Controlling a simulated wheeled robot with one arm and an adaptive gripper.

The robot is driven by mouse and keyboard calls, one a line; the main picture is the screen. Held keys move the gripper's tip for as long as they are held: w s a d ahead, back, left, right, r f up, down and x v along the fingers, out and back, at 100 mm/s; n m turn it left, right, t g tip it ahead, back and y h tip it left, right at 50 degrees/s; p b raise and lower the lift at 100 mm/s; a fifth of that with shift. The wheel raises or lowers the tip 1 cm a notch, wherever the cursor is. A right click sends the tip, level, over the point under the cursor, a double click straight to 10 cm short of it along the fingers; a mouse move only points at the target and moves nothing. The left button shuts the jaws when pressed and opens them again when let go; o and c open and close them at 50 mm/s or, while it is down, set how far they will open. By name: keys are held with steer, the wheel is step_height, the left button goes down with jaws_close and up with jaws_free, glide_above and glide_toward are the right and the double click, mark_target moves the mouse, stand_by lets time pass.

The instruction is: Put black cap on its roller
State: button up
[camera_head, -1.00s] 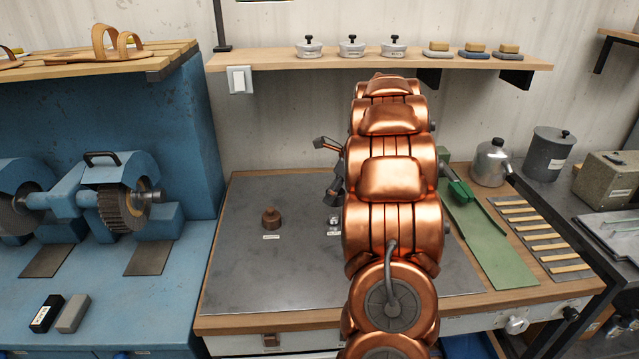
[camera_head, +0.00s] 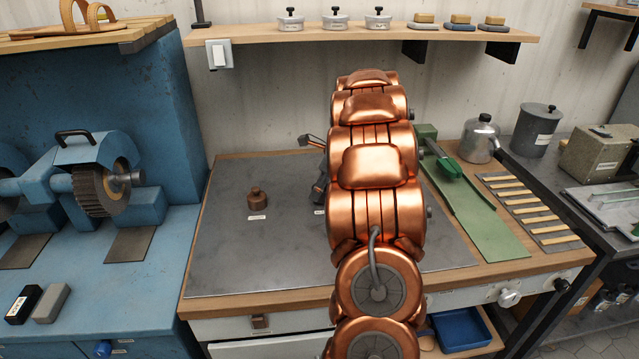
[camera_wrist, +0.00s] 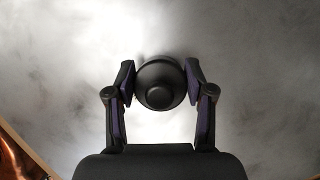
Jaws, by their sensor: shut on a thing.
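My gripper (camera_wrist: 160,86) is shut on the black cap (camera_wrist: 158,98) in the wrist view. The cap is round and dark, with a smaller raised disc in its middle, and one finger presses on each side. Whether anything is under the cap cannot be seen. In the head view my copper arm hides the cap and nearly all of the gripper. A brown knobbed piece (camera_head: 258,199) stands on the grey metal plate (camera_head: 235,265) left of my arm, with a small label in front. No black-cap roller can be made out.
A green board (camera_head: 485,228) lies right of my arm, beside several wooden strips (camera_head: 530,213). A metal can (camera_head: 480,140) stands behind. A blue grinding machine (camera_head: 97,180) is at the left, and a shelf (camera_head: 375,38) with jars runs above. The plate's left part is mostly clear.

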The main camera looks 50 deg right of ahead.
steer(key=shift+f, duration=0.5)
steer(key=o, duration=1.1)
steer(key=shift+c, duration=0.2)
steer(key=v, duration=1.2)
